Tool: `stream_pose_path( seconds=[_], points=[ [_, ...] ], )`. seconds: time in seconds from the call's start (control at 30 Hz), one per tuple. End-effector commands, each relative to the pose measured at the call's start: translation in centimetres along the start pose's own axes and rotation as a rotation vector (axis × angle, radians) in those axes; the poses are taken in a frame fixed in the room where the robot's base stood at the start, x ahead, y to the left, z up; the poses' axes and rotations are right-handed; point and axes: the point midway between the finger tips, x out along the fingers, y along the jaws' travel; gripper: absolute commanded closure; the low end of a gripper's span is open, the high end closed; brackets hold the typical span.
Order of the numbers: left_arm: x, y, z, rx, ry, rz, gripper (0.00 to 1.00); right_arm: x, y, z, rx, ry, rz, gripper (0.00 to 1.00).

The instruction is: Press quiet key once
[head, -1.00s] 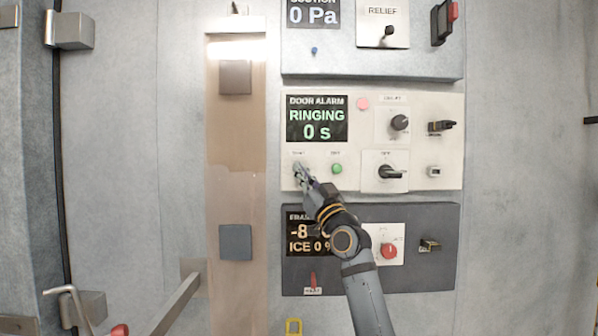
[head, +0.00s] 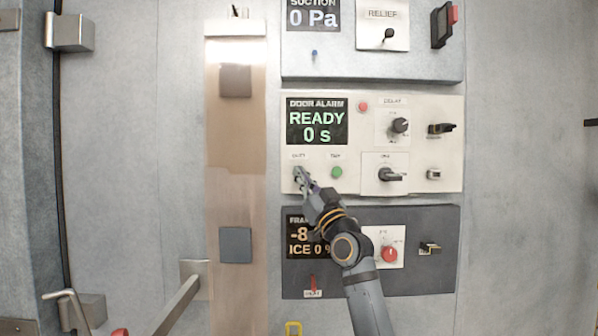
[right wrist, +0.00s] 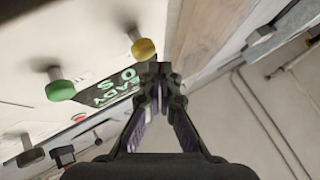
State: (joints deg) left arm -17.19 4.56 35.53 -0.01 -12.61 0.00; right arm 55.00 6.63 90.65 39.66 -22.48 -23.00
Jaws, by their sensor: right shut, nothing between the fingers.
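The door alarm panel (head: 400,150) is a pale box with a screen (head: 317,121) reading "READY 0 s". A small label, too blurred to read surely, sits at its lower left, above the key that my right gripper (head: 301,174) mostly covers. In the right wrist view a yellow round key (right wrist: 144,48) stands out from the panel on a stem, and my right gripper (right wrist: 160,75) is shut and empty with its tips close beside it. Whether they touch I cannot tell. A green key (head: 337,172) is just to the right; it also shows in the wrist view (right wrist: 60,90). My left gripper is out of view.
Right of the keys are a delay knob (head: 400,125), a dark rotary switch (head: 391,175) and a black lever (head: 441,128). A dark panel (head: 440,270) with a red knob (head: 390,254) lies below, behind my arm. A metal door handle (head: 178,303) juts out at lower left.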

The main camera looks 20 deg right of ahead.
Motion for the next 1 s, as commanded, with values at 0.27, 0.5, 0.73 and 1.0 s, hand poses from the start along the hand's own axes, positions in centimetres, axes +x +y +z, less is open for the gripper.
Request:
stream_pose_path(
  seconds=[0.27, 0.5, 0.73, 1.0],
  points=[
    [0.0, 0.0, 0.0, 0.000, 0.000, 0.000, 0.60, 0.0, -0.1, -0.1, 0.000, 0.001, 0.000, 1.00],
    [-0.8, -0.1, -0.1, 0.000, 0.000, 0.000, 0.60, -1.1, -1.0, -1.1, -0.001, 0.001, -0.002, 1.00],
    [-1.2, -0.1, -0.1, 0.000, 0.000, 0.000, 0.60, -2.8, -2.1, -2.2, -0.001, 0.002, -0.002, 1.00],
    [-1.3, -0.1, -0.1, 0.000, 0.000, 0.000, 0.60, -3.5, -2.6, -2.6, 0.000, 0.000, 0.000, 1.00]
  ],
)
